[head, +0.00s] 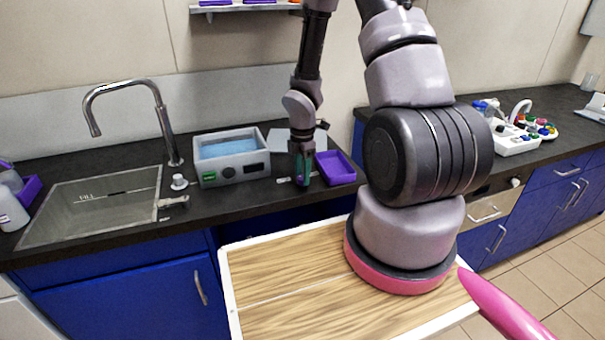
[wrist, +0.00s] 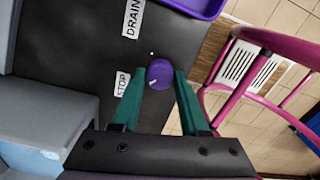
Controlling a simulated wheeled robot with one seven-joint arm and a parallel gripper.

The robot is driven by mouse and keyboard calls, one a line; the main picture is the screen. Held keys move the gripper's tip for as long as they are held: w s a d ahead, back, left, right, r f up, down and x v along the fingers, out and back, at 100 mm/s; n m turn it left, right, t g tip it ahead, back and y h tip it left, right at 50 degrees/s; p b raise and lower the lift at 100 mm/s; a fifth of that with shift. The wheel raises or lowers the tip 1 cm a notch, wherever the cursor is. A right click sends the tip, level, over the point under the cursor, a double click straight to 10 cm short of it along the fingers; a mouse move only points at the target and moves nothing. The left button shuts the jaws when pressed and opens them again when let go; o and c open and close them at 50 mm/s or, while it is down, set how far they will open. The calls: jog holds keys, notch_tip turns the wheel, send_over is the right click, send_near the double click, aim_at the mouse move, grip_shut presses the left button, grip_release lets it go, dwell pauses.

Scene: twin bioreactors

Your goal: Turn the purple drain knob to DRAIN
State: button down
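The purple drain knob (wrist: 160,75) shows in the wrist view on the dark counter, with a small pale mark on its lower left side, toward the STOP label (wrist: 122,84). The DRAIN label (wrist: 132,18) lies farther up the counter, above and left of the knob. My gripper (wrist: 161,72) has its green fingers apart, one on each side of the knob. The gaps are very narrow, and I cannot tell whether either finger touches it. In the head view my gripper (head: 302,178) points down at the counter and hides the knob.
A grey water bath (head: 230,158) stands left of my gripper, and a purple tray (head: 335,168) is close on its right. A sink (head: 95,205) with a tall tap is farther left. A pink chair (wrist: 240,75) shows beyond the counter edge in the wrist view.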

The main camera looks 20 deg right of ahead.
jog(key=shift+m, duration=0.3)
jog(key=m, duration=1.3)
jog(key=shift+m, duration=2.1)
jog(key=shift+c, duration=2.1)
grip_release()
